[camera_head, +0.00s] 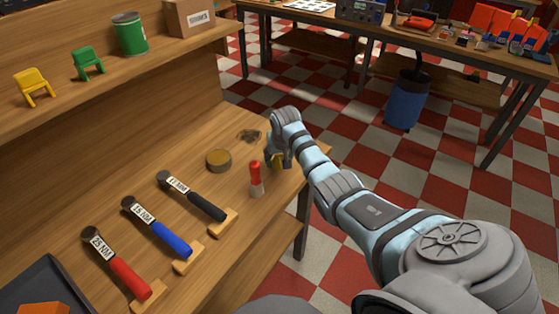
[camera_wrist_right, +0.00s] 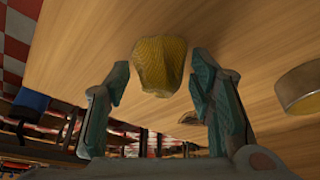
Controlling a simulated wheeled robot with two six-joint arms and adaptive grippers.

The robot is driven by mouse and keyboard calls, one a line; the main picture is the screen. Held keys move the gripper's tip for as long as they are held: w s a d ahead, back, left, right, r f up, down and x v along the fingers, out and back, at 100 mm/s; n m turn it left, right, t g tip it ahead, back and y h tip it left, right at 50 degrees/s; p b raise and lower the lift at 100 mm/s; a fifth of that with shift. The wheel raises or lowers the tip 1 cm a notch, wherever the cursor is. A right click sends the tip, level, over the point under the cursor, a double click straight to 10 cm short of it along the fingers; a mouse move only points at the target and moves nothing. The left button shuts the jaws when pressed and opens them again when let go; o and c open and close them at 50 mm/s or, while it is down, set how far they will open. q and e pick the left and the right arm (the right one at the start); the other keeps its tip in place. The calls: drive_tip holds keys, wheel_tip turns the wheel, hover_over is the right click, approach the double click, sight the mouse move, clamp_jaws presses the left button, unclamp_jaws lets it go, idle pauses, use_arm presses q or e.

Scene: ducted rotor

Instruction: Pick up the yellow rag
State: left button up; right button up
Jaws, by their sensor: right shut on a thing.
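The yellow rag (camera_wrist_right: 160,66) is a bunched, textured cloth between the fingertips of my right gripper (camera_head: 281,156), which is shut on it. In the head view only a small yellow bit of the rag (camera_head: 279,162) shows, mostly hidden by the fingers. The gripper is low at the right edge of the wooden workbench (camera_head: 235,240). I cannot tell whether the rag touches the bench top. My left gripper is not in view.
A red-capped bottle (camera_head: 256,180) and a round tin (camera_head: 219,160) stand close left of the gripper. Several torque wrenches, including a black-handled one (camera_head: 205,205), lie nearer. A shelf (camera_head: 120,70) runs above the left side. Open checkered floor lies right.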

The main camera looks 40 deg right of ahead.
drive_tip(key=shift+r, duration=0.1)
drive_tip(key=shift+r, duration=0.4)
wheel_tip(320, 180, up, 19)
drive_tip(key=p, duration=0.2)
